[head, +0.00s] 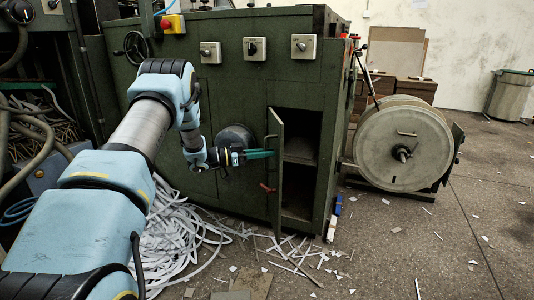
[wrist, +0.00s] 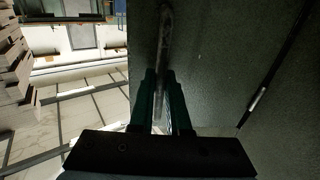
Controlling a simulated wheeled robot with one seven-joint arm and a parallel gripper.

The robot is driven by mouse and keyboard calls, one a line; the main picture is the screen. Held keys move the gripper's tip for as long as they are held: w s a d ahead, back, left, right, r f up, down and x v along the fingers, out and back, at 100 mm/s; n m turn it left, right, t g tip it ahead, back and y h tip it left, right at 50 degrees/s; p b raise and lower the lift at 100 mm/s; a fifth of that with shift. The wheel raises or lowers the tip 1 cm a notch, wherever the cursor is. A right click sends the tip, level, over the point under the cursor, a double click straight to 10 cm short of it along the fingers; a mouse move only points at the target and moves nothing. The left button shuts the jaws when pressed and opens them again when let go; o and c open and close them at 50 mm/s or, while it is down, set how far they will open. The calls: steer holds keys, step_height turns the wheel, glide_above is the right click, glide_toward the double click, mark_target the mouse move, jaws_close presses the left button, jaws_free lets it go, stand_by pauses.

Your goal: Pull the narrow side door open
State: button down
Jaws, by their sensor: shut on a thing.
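The narrow side door (head: 277,200) of the green machine stands open, swung out from the cabinet front. Behind it a dark compartment (head: 301,134) with a shelf is exposed. My gripper (head: 270,153) reaches in from the left at the door's outer face. In the wrist view, its green fingers (wrist: 163,85) are closed on either side of an upright metal handle (wrist: 165,30) on the door panel (wrist: 143,40). The exact contact is partly hidden between the fingers. A red lever (head: 268,187) sits on the door below my gripper.
A large reel (head: 402,146) stands right of the machine. White paper strips (head: 180,235) pile on the floor below my arm, with scraps before the door. Cables (head: 25,130) hang at the left. Open floor (head: 440,220) lies to the right, with a bin (head: 511,96) at the back.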

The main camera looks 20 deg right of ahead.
steer(key=c, duration=0.9)
jaws_free()
steer(key=a, duration=0.3)
steer(key=w+a+p, duration=0.1)
steer(key=a, duration=0.3)
steer(key=a+p, duration=0.1)
steer(key=a, duration=0.2)
steer(key=shift+w+a, duration=0.15)
steer(key=shift+a, duration=0.2)
